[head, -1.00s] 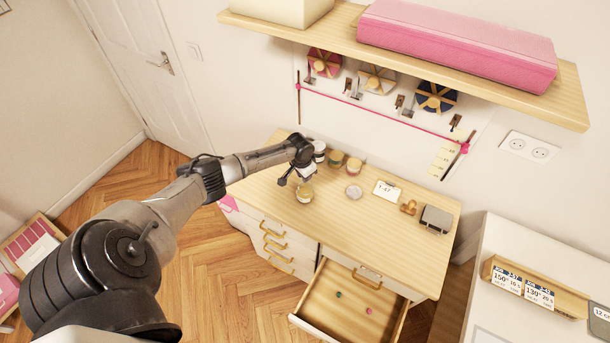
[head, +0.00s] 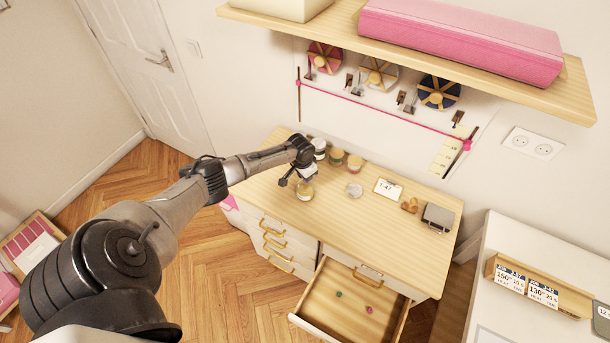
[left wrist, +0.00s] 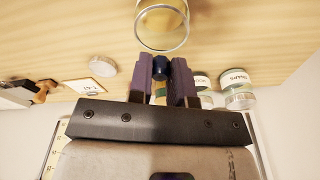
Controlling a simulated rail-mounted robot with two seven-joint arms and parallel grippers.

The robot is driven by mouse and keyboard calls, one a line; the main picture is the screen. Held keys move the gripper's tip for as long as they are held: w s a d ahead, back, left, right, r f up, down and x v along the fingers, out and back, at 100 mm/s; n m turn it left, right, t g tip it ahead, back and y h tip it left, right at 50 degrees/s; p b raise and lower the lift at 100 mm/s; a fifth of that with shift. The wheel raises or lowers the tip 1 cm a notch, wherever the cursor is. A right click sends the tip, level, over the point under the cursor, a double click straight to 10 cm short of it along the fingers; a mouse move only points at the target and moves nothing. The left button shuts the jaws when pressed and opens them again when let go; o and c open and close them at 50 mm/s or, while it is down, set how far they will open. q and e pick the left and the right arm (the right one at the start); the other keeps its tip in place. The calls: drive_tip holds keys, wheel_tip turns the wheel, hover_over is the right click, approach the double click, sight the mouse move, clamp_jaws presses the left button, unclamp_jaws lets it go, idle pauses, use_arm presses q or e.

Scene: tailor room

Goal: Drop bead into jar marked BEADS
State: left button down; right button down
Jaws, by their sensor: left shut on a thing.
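My left gripper (head: 294,181) is over the desk, just beside and above an open glass jar (head: 305,192). In the left wrist view the two fingers (left wrist: 160,72) are shut on a dark blue bead (left wrist: 160,68). The open jar (left wrist: 163,28) shows just beyond the fingertips, its round mouth facing the camera; the bead appears near its rim, and I cannot tell whether it is over the opening. The jar's label cannot be read. My right gripper is not in view.
Several lidded jars (head: 337,158) stand behind; one reads SNAPS (left wrist: 238,78). A round pale lid (head: 354,190), a card (head: 387,188), a wooden item (head: 410,205) and a grey box (head: 438,218) lie to the right.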

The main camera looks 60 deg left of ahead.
use_arm(q)
drive_tip(key=shift+f, duration=0.25)
drive_tip(key=shift+f+b, duration=0.9)
drive_tip(key=shift+f, duration=0.05)
idle(0.3)
drive_tip(key=c, duration=1)
unclamp_jaws()
drive_tip(key=shift+o, duration=0.2)
drive_tip(key=shift+r, duration=0.25)
wheel_tip(320, 180, up, 13)
drive_tip(key=s, duration=0.1)
drive_tip(key=shift+s, duration=0.35)
drive_tip(key=shift+d+r, duration=0.1)
